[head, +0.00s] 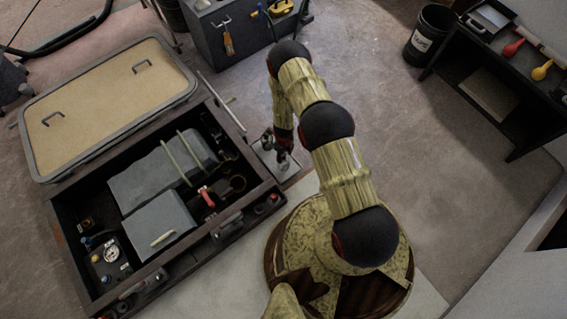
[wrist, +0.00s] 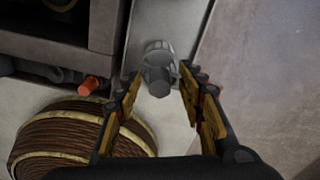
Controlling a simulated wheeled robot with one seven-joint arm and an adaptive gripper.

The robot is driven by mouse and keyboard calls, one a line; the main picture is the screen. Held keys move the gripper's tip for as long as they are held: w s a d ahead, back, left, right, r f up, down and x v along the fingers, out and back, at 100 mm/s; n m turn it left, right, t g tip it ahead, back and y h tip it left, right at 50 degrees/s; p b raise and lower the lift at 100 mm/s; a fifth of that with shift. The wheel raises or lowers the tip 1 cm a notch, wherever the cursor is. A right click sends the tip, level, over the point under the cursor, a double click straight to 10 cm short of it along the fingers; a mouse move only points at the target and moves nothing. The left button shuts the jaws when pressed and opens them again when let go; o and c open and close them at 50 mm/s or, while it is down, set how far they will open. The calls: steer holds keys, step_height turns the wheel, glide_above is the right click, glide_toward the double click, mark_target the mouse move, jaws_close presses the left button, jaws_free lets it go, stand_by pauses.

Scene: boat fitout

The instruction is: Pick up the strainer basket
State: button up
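A small grey cylindrical piece (wrist: 158,72), which I take for the strainer basket, stands on a pale grey plate (wrist: 180,18). It has a narrower round top facing the wrist camera. My gripper (wrist: 160,78) is open, with one finger on each side of the piece and visible gaps between. In the head view my gripper (head: 283,143) is low over the pale plate, beside the right edge of the dark open locker (head: 240,135). The piece is small there and partly hidden by the gripper.
The locker holds grey boxes (head: 160,225), a gauge (head: 111,252) and fittings. A red-orange fitting (wrist: 88,86) lies left of my gripper. A tan hatch lid (head: 105,100) lies behind the locker. A dark bench (head: 490,95) and black bin (head: 430,35) stand right; the floor between is clear.

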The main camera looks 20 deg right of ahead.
steer(key=shift+c, duration=0.7)
steer(key=c, duration=0.8)
jaws_close()
